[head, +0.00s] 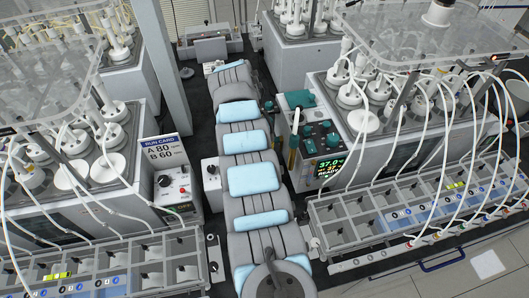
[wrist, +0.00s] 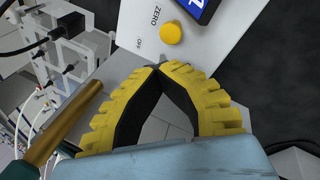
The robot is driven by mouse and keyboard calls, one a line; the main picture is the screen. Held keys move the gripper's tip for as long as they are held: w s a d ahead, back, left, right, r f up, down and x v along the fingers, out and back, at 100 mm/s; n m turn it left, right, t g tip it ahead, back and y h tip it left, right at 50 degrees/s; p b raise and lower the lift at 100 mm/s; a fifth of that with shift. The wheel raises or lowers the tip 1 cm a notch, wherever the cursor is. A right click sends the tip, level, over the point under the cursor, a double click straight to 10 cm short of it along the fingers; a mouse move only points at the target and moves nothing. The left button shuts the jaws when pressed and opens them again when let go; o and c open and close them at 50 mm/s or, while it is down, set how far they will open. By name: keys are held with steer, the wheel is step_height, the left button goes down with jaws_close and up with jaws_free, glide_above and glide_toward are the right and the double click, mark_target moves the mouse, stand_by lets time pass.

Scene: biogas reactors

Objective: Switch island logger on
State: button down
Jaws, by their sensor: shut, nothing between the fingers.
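In the wrist view a pale panel (wrist: 210,55) carries a round yellow button (wrist: 170,33), a "ZERO" label, an "OFF" label and part of a blue display (wrist: 198,8). I cannot tell from the visible lettering whether this is the island logger. My gripper (wrist: 160,68) has yellow ribbed fingers with dark inner faces. Its tips meet, shut and empty, at the panel's lower part, just right of "OFF". A small dark piece shows at the tips; I cannot tell whether it is a switch or whether they touch it. In the head view my gripper is not distinguishable.
A brass and green rod (wrist: 75,120) crosses the wrist view's left side, near a white rack (wrist: 65,50) with a black plug. In the head view, reactor benches with tubes and trays (head: 400,210) flank my arm. A grey box (head: 208,46) stands at the back.

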steer(key=shift+b, duration=0.4)
stand_by(0.5)
steer(key=c, duration=1)
jaws_free()
steer(key=shift+s+d+f, duration=0.1)
steer(key=shift+c, duration=0.2)
steer(key=shift+r, duration=0.65)
step_height(320, 180, up, 9)
steer(key=shift+f, duration=0.1)
